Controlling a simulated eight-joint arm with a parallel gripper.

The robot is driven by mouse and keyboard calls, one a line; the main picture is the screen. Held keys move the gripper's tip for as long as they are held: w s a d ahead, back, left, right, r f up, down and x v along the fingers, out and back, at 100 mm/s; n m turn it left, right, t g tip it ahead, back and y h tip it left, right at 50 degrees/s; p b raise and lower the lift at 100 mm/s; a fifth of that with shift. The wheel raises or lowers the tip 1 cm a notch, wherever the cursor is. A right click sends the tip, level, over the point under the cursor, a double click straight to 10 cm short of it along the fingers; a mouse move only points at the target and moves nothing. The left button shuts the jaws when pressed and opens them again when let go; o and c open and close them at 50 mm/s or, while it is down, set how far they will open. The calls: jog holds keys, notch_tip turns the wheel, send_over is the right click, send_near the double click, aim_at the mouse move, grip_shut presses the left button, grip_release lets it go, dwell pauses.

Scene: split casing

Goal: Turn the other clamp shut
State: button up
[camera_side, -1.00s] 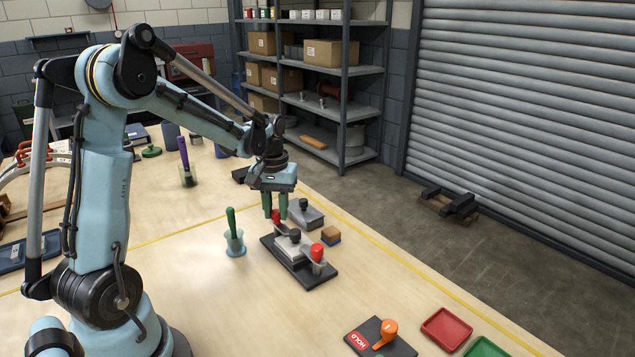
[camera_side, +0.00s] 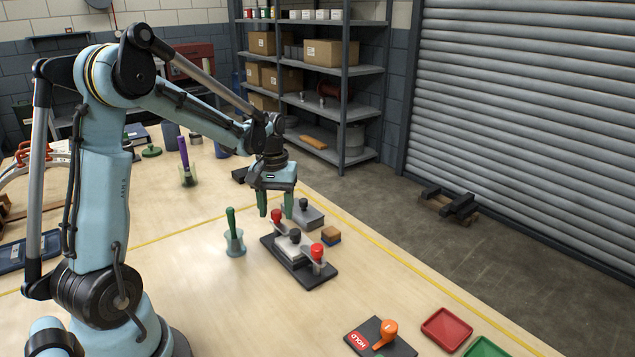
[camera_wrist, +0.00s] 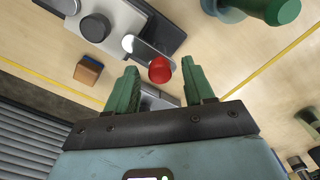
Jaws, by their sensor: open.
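The black fixture (camera_side: 318,277) holds a grey casing (camera_side: 291,252) with a dark knob on top. A red-knobbed clamp stands at each end: the near clamp (camera_side: 317,250) and the far clamp (camera_side: 276,216). My gripper (camera_side: 276,212) is open above the far clamp, fingers spread either side of its red knob. In the wrist view, that red knob (camera_wrist: 160,69) sits between the green fingertips (camera_wrist: 161,68), with a gap on each side. Its metal bar (camera_wrist: 145,52) points from the knob toward the casing (camera_wrist: 112,22); whether it presses on it I cannot tell.
A grey block with a dark knob (camera_side: 306,217) and a brown-and-blue block (camera_side: 331,235) lie right of the fixture. A green-handled tool in a pale cup (camera_side: 235,243) stands left. The HOLD plate with an orange handle (camera_side: 381,338) and a red tray (camera_side: 447,329) are in front.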

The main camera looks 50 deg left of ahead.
aim_at(276, 211)
notch_tip(276, 211, up, 12)
dwell(0.6)
jog(key=shift+f, duration=0.1)
jog(key=s+d+f+m+t, duration=0.2)
jog(key=s+d+m+t, duration=0.1)
jog(key=d, duration=0.6)
jog(key=s+d+f+m+t, duration=0.2)
jog(key=d+m, duration=0.4)
jog(key=d, duration=0.3)
jog(key=shift+s+d+f+t, duration=0.2)
jog(key=shift+s+d+t, duration=0.2)
jog(key=shift+s+t, duration=0.5)
jog(key=shift+w, duration=0.1)
